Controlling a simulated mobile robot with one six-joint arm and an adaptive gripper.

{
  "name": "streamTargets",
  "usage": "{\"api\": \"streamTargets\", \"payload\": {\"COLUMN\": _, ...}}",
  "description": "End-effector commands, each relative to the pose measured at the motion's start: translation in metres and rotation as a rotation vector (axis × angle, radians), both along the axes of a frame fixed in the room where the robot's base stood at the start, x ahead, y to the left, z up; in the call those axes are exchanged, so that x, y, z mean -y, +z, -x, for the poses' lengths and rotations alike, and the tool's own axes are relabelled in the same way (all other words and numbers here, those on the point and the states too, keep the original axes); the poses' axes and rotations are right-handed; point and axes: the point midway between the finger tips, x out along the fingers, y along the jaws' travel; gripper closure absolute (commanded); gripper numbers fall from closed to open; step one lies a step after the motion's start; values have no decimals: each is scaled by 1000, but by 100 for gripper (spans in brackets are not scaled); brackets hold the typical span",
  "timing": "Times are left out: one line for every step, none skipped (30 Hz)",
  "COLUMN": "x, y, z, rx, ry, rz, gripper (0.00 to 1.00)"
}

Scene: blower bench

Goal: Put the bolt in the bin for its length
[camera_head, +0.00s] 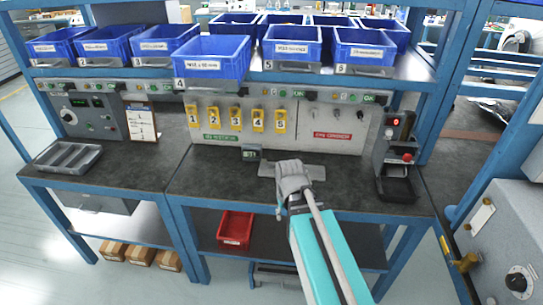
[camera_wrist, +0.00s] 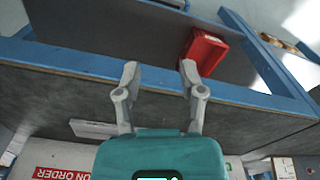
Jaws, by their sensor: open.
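I cannot make out the bolt in either view. Blue bins stand on the upper shelf in the head view; the front ones are numbered, such as bin 4 (camera_head: 212,68), bin 5 (camera_head: 292,50) and bin 6 (camera_head: 362,53). More blue bins are at the left, including one (camera_head: 166,45). My gripper (camera_head: 290,168) is over the dark bench top (camera_head: 230,180), in front of a flat grey plate (camera_head: 316,172). In the wrist view my gripper (camera_wrist: 160,68) has its two fingers spread apart, with nothing between them.
A red bin (camera_head: 235,230) stands on the lower shelf; it also shows in the wrist view (camera_wrist: 207,50). A grey compartment tray (camera_head: 68,158) lies at the bench's left. A small device (camera_head: 252,153) and a control station (camera_head: 398,160) stand on the bench. Yellow numbered tags (camera_head: 235,118) hang behind.

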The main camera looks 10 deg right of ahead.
Motion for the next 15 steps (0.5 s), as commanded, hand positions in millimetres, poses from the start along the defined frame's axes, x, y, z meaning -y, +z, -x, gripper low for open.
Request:
{"api": "streamTargets", "payload": {"x": 0, "y": 20, "z": -4, "rx": 3, "ry": 6, "rz": 0, "gripper": 49}}
{"api": "streamTargets", "payload": {"x": 0, "y": 26, "z": -6, "rx": 4, "ry": 11, "rz": 0, "gripper": 49}}
{"api": "streamTargets", "payload": {"x": 0, "y": 32, "z": -9, "rx": 6, "ry": 19, "rz": 1, "gripper": 49}}
{"api": "streamTargets", "payload": {"x": 0, "y": 36, "z": -11, "rx": 7, "ry": 27, "rz": 1, "gripper": 49}}
{"api": "streamTargets", "payload": {"x": 0, "y": 41, "z": -13, "rx": 8, "ry": 33, "rz": 1, "gripper": 49}}
{"api": "streamTargets", "payload": {"x": 1, "y": 46, "z": -17, "rx": 9, "ry": 40, "rz": 2, "gripper": 49}}
{"api": "streamTargets", "payload": {"x": 1, "y": 50, "z": -19, "rx": 10, "ry": 48, "rz": 3, "gripper": 49}}
{"api": "streamTargets", "payload": {"x": 1, "y": 54, "z": -22, "rx": 11, "ry": 59, "rz": 3, "gripper": 49}}
{"api": "streamTargets", "payload": {"x": 1, "y": 59, "z": -26, "rx": 11, "ry": 72, "rz": 4, "gripper": 49}}
{"api": "streamTargets", "payload": {"x": 1, "y": 62, "z": -29, "rx": 12, "ry": 86, "rz": 4, "gripper": 49}}
{"api": "streamTargets", "payload": {"x": 1, "y": 66, "z": -33, "rx": 12, "ry": 100, "rz": 5, "gripper": 49}}
{"api": "streamTargets", "payload": {"x": 1, "y": 71, "z": -39, "rx": 13, "ry": 122, "rz": 6, "gripper": 49}}
{"api": "streamTargets", "payload": {"x": 1, "y": 75, "z": -44, "rx": 13, "ry": 140, "rz": 8, "gripper": 49}}
{"api": "streamTargets", "payload": {"x": 1, "y": 78, "z": -50, "rx": 13, "ry": 165, "rz": 9, "gripper": 49}}
{"api": "streamTargets", "payload": {"x": 1, "y": 83, "z": -60, "rx": 12, "ry": 203, "rz": 10, "gripper": 49}}
